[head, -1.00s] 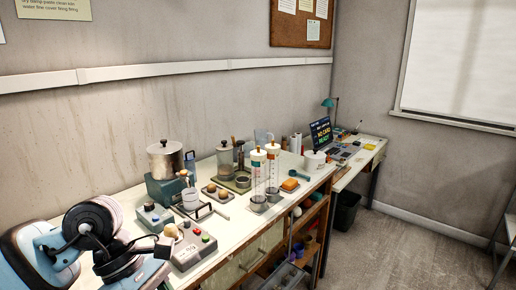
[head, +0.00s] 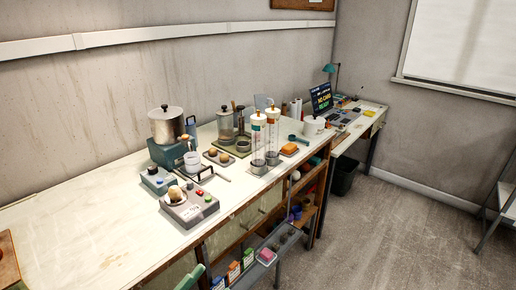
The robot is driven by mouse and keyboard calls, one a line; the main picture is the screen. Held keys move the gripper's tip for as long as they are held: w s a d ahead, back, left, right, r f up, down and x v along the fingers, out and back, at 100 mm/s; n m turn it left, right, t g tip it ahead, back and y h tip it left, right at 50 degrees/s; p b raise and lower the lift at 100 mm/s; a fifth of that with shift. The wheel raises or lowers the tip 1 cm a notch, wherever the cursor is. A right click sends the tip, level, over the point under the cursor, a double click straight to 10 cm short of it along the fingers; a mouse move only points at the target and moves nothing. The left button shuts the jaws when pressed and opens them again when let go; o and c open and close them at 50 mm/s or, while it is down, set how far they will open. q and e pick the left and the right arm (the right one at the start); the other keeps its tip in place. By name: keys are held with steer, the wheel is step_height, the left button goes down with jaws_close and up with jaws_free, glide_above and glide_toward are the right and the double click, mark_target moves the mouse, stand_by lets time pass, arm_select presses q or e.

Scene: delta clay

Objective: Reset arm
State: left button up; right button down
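Neither of my arms nor grippers shows in the head view now. The long white-topped workbench (head: 80,235) runs from the lower left toward the back right. On it stand a metal pot on a teal base (head: 166,124), a grey control box with coloured buttons (head: 188,205) and two clear graduated cylinders (head: 272,140). A brown lump sits on the control box.
A wooden-edged item (head: 8,262) is cut off at the left edge. Open shelves with bottles and boxes (head: 245,258) sit under the bench. A desk with a lit screen (head: 321,101) stands behind.

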arm_select(q)
steer(key=s+a+f+n+g+y, duration=0.1)
steer(key=s+a+f+n+y, duration=0.2)
steer(key=f+n+y, duration=0.3)
steer(key=s+a+f+n+y, duration=0.3)
steer(key=f+n, duration=0.2)
steer(key=f, duration=0.4)
steer(key=s+a+f+n+g+y, duration=0.3)
steer(key=s+f+n+g, duration=0.3)
steer(key=s+f, duration=0.6)
steer(key=s+a, duration=0.1)
steer(key=s, duration=0.2)
steer(key=shift+a+f+n+g, duration=0.15)
steer(key=shift+f+n+g, duration=0.15)
steer(key=shift+f+g, duration=0.1)
steer(key=shift+r, duration=0.1)
jaws_close()
